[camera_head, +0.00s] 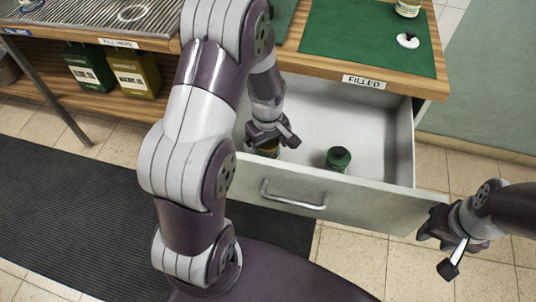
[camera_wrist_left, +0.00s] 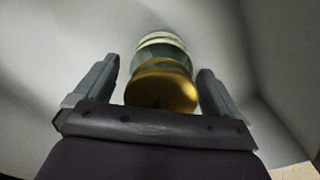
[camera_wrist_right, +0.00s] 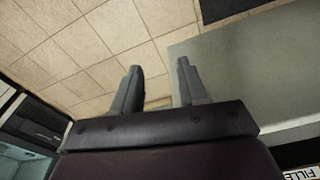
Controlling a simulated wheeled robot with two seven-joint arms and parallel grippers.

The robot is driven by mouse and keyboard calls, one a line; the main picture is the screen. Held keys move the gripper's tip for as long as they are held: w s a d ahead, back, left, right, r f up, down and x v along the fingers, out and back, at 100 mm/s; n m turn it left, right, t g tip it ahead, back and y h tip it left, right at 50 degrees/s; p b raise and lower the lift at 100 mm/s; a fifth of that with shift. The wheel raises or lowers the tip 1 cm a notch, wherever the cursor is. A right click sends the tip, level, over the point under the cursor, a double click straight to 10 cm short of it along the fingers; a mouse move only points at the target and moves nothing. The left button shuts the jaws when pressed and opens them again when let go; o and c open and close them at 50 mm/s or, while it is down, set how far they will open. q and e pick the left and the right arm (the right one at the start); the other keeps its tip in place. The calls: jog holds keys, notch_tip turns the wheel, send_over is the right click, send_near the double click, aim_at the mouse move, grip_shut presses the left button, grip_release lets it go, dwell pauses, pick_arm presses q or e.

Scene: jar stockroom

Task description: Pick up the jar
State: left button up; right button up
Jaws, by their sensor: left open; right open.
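A jar with a gold lid (camera_head: 268,148) stands in the open drawer, partly hidden under my left gripper (camera_head: 275,138). In the left wrist view the gold-lidded jar (camera_wrist_left: 160,85) is between the two open fingers, with gaps at both sides. A second jar with a dark green lid (camera_head: 338,158) stands in the drawer to the right of my left gripper. My right gripper (camera_head: 447,252) is open and empty, outside the drawer at the right; the right wrist view shows only floor and a grey-green surface between its fingers.
The drawer (camera_head: 405,145) has raised walls and a front handle (camera_head: 293,197). Two canisters (camera_head: 135,72) stand on the lower shelf at left.

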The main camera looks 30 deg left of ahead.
pick_arm(q)
jog(key=shift+r, duration=0.1)
jog(key=c, duration=1.2)
